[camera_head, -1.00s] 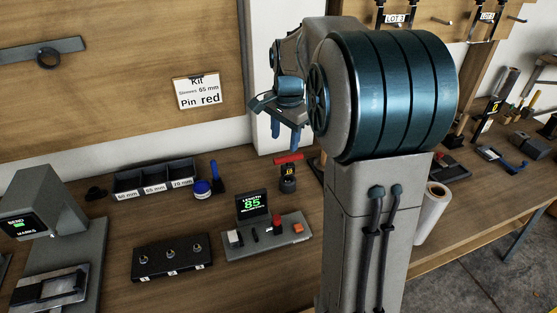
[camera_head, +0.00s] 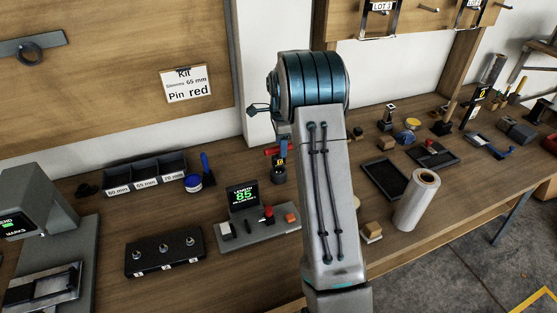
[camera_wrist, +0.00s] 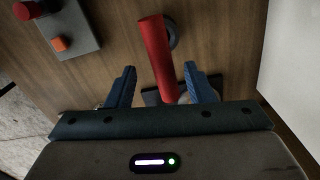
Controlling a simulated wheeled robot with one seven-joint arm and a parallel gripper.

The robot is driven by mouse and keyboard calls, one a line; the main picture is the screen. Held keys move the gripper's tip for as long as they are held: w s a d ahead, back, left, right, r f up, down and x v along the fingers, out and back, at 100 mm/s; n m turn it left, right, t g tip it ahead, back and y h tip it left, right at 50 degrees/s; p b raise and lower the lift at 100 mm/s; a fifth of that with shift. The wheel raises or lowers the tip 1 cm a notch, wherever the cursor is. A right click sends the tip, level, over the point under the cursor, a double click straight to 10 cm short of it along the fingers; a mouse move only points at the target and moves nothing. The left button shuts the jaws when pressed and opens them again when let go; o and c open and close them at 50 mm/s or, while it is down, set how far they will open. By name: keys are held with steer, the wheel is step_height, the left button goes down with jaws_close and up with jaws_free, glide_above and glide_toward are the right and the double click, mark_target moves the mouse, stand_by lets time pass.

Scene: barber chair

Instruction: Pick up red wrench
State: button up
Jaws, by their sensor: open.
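The red wrench shows as a thick red bar (camera_wrist: 154,55) in the wrist view, running lengthwise between my fingers. My gripper (camera_wrist: 160,74) is open, with one blue finger on each side of the bar. I see no finger clearly touching it. The bar's lower end runs down toward the gripper body.
The console with the green 85 display (camera_head: 243,196) and red knob stands left of the wrench. A black three-knob box (camera_head: 165,252) and bins (camera_head: 146,175) lie farther left. A white roll (camera_head: 416,200) and dark tray (camera_head: 385,178) are right of my arm.

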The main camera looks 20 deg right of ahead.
mark_target(278, 156)
steer(key=shift+w+a+f+p, duration=0.15)
steer(key=shift+f+p, duration=0.3)
steer(key=shift+f, duration=1.15)
steer(key=shift+w+a+f+p, duration=0.1)
steer(key=shift+a+f+p, duration=0.25)
steer(key=shift+f, duration=1.2)
steer(key=shift+d, duration=0.1)
jaws_close()
